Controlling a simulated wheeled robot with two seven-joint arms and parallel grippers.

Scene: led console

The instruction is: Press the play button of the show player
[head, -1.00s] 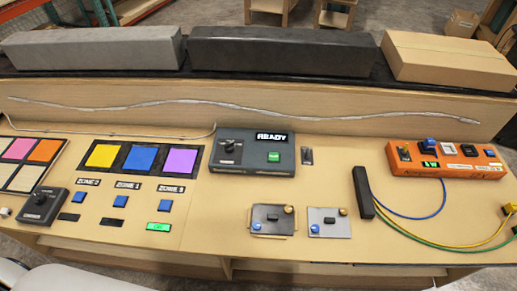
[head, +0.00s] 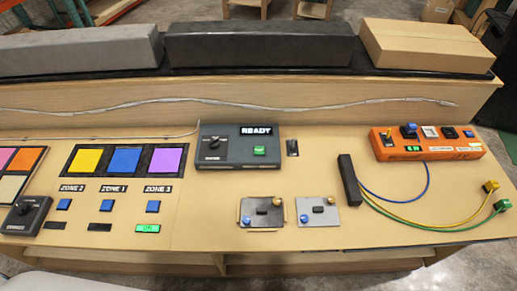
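The show player is most likely the dark grey box (head: 223,156) at the back middle of the console, with a lit display (head: 257,131) reading READY. It has a black knob (head: 213,143) on its left part and a green button (head: 259,151) on its right part. Lettering on the green button is too small to read. Neither of my grippers is in the head view, and nothing touches the box.
Colour panels (head: 123,160) and zone buttons lie left of the box. Two small modules (head: 318,214) lie in front. An orange unit (head: 425,144) and a black block (head: 348,180) with coloured cables are at right. A long LED strip (head: 200,101) runs along the back ledge.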

